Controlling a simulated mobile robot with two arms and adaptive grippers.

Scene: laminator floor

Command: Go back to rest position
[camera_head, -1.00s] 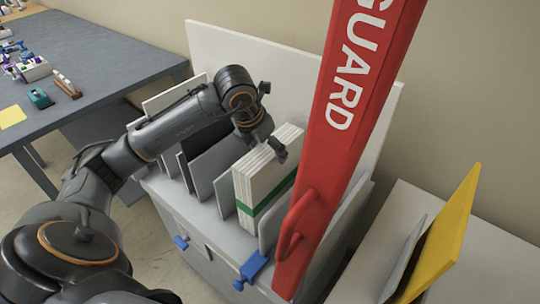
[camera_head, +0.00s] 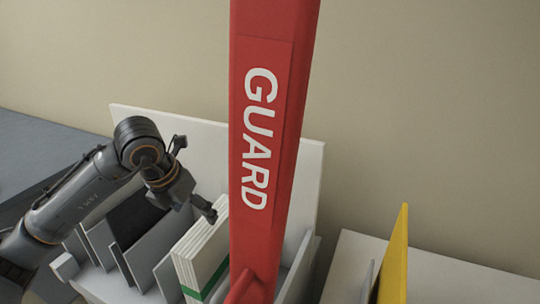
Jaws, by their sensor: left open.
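My left arm comes in from the left. Its gripper (camera_head: 204,208) points down and to the right, just above the top of a white stack of boards with a green band (camera_head: 203,252). The gripper is small in the view and seems to hold nothing. I cannot tell whether it touches the stack. The stack stands tilted in a grey rack, next to grey and black panels (camera_head: 135,222). My right gripper is not in view.
A tall red post marked GUARD (camera_head: 262,130) stands in front of the rack and hides part of it. A white back panel (camera_head: 215,145) is behind. A yellow board (camera_head: 394,255) stands on a pale surface (camera_head: 460,281) at right. A dark table (camera_head: 40,150) is at far left.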

